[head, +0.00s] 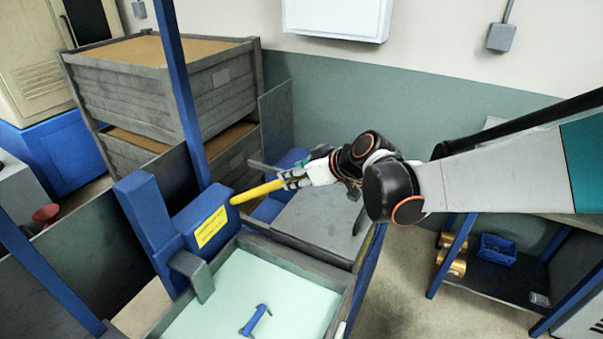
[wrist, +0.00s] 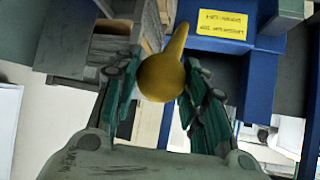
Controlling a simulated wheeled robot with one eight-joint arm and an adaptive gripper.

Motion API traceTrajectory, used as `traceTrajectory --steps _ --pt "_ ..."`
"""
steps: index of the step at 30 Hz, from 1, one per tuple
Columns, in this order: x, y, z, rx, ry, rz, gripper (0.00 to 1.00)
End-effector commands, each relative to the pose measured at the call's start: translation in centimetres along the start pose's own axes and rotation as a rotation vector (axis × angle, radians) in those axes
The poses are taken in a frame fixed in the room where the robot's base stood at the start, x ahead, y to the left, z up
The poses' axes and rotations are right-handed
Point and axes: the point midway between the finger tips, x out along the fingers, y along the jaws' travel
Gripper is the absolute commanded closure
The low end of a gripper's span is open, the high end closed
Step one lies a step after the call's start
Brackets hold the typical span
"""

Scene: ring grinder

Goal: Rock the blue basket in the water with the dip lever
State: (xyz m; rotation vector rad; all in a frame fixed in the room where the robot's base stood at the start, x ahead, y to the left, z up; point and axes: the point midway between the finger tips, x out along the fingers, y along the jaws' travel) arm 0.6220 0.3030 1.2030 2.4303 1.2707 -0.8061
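The yellow dip lever (head: 258,191) sticks out to the right from a blue housing (head: 208,222) with a yellow label. My gripper (head: 293,180) is at the lever's free end. In the wrist view the lever's rounded end (wrist: 162,78) sits between the two fingers of my gripper (wrist: 160,85), which appear shut on it. Pale green water (head: 285,285) fills a grey-rimmed tank in front of the housing. A small blue piece (head: 256,320), perhaps the basket's handle, shows in the water; the rest of the basket cannot be made out.
Two stacked grey crates (head: 140,85) stand behind left. A grey flat top (head: 318,222) lies below my gripper. A low shelf (head: 500,275) with a blue bin (head: 497,249) and brass rings stands at right. Open floor (head: 400,280) lies between.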

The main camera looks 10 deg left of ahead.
Motion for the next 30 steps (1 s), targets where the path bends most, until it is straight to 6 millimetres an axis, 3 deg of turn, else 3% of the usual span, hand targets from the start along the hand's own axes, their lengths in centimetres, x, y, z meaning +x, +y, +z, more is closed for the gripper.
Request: traceTrajectory --steps 3,16,30 --pt "0.0 0.0 -0.4 0.002 0.005 0.000 0.42" --pt "-0.6 0.1 -0.1 0.001 0.001 0.001 0.42" --pt "-8.3 0.1 -0.1 0.002 0.001 0.002 0.42"
